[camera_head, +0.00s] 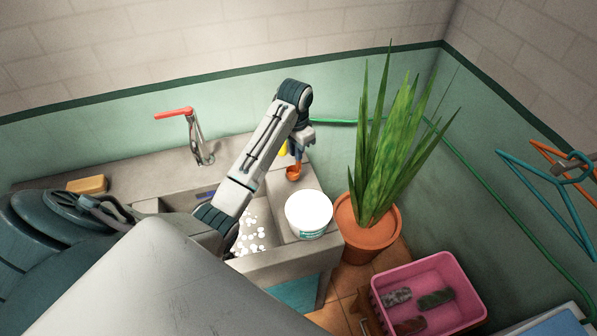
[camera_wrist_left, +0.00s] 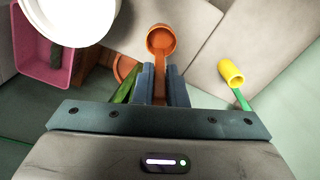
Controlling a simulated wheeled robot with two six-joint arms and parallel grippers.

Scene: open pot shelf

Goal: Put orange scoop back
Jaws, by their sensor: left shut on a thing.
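The orange scoop (camera_head: 293,174) hangs below my left gripper (camera_head: 300,143) over the right end of the sink counter, behind the white tub (camera_head: 309,232). In the left wrist view its round bowl (camera_wrist_left: 161,40) points away from me and its handle sits between the two fingers of my left gripper (camera_wrist_left: 160,80), which is shut on it. The tub has a white top and shows at the upper left of the wrist view (camera_wrist_left: 72,12). My right gripper is not in view.
A yellow piece on a green hose (camera_wrist_left: 231,73) is close beside the scoop. A potted plant (camera_head: 368,235) with tall leaves stands right of the tub. A pink crate (camera_head: 463,318) is at lower right. The sink basin holds white foam. A red-handled tap (camera_head: 195,140) stands behind.

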